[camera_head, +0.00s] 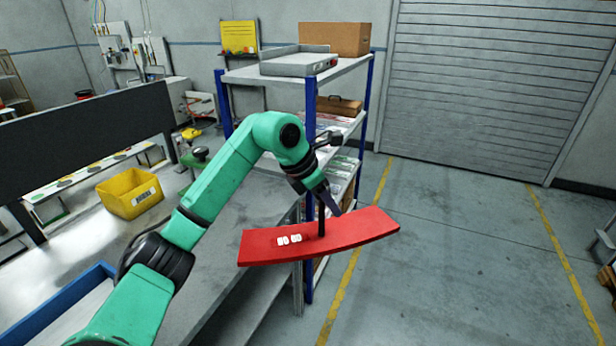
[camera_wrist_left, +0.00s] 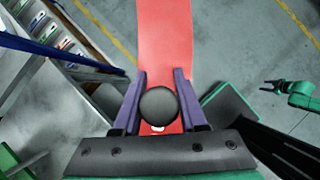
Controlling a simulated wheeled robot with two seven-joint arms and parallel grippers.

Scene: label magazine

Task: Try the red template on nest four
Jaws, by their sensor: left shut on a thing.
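The red template (camera_head: 345,232) is a long, slightly curved red plate with white markings and a dark upright knob handle (camera_head: 321,218). My left gripper (camera_head: 328,200) is shut on that handle and holds the template in the air, past the right end of the grey bench. In the left wrist view the round black knob (camera_wrist_left: 158,106) sits between the two fingers, with the red plate (camera_wrist_left: 165,45) stretching away below it. My right gripper (camera_wrist_left: 272,87) shows small at the right of the left wrist view; its fingers look apart. I cannot make out any nest for certain.
A shelf rack (camera_head: 312,100) with blue posts stands just behind the template, holding a grey tray (camera_head: 298,62) and a cardboard box (camera_head: 336,38). A yellow bin (camera_head: 130,192) and a blue-edged tray (camera_head: 60,310) are at left. Open floor lies to the right.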

